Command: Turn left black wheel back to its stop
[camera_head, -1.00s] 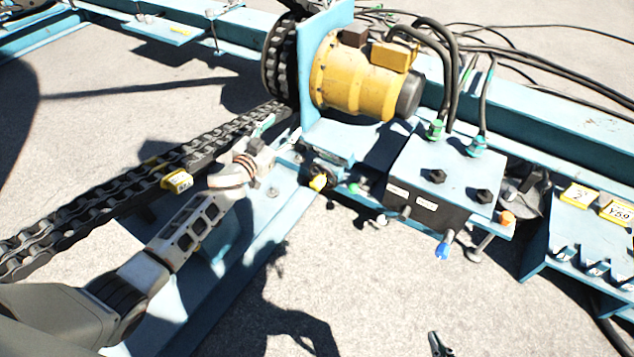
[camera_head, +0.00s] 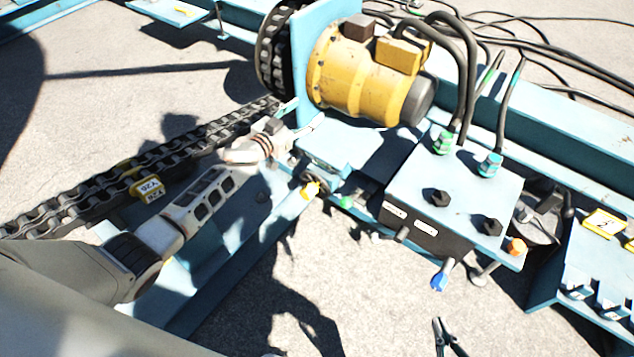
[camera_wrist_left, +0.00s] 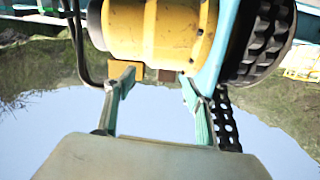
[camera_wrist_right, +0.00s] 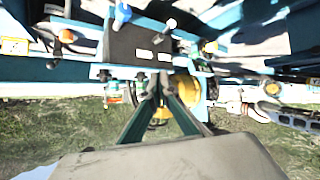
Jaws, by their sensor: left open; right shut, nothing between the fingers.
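Two black knob-like wheels sit on top of the blue valve box: the left black wheel (camera_head: 435,197) and the right black wheel (camera_head: 492,227). Both stand clear of my grippers. My left gripper (camera_head: 302,117) is open and empty, beside the chain's upper end and in front of the yellow motor (camera_head: 345,75). In the left wrist view its spread fingers (camera_wrist_left: 158,82) point towards the motor. My right gripper (camera_head: 441,328) is shut and empty at the bottom edge, below the box. In the right wrist view its fingertips (camera_wrist_right: 157,82) meet near the box's dark front (camera_wrist_right: 140,42).
A blue-tipped lever (camera_head: 440,276) and an orange knob (camera_head: 516,246) stick out from the box. Thick black hoses (camera_head: 470,75) rise behind it. A yellow knob (camera_head: 311,190) is below my left gripper. A heavy chain (camera_head: 150,170) runs beneath my left arm.

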